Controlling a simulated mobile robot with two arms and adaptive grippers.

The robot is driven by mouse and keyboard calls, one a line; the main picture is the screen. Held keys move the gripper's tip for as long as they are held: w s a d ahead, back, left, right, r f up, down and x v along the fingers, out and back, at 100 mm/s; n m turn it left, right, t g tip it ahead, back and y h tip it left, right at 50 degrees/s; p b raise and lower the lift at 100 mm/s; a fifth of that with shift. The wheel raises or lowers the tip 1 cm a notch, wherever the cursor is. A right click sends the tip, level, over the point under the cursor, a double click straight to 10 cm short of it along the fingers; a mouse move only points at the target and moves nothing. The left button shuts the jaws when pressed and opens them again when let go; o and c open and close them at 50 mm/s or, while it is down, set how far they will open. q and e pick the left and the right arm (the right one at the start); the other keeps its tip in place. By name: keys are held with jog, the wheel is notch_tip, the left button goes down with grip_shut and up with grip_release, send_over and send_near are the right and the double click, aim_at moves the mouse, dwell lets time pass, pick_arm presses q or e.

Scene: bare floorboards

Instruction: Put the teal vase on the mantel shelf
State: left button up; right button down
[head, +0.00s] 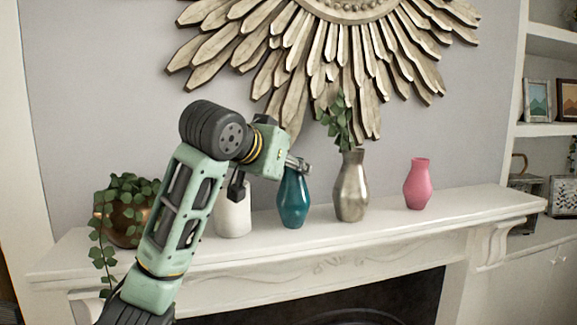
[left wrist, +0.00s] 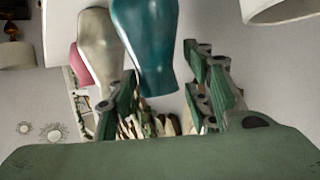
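The teal vase (head: 293,202) stands upright on the white mantel shelf (head: 400,230), between a white vase and a silver vase. My left gripper (head: 298,163) is at the top of the teal vase, by its neck. In the left wrist view the picture is upside down, and the teal vase (left wrist: 148,40) shows between the spread fingers of my left gripper (left wrist: 161,62). The vase is close to the left-hand finger, with a gap to the right-hand one. Whether a finger touches it I cannot tell. My right gripper is not in view.
The white vase (head: 233,217) stands close left, partly behind my arm. The silver vase (head: 352,190) with a plant is close right, then a pink vase (head: 417,186). A copper pot (head: 122,222) with trailing leaves is far left. A sunburst ornament (head: 330,50) hangs above.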

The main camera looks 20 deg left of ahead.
pick_arm(q)
jog(key=shift+o, duration=0.3)
jog(key=shift+s, duration=0.1)
jog(key=b+v, duration=0.2)
jog(key=v, duration=1)
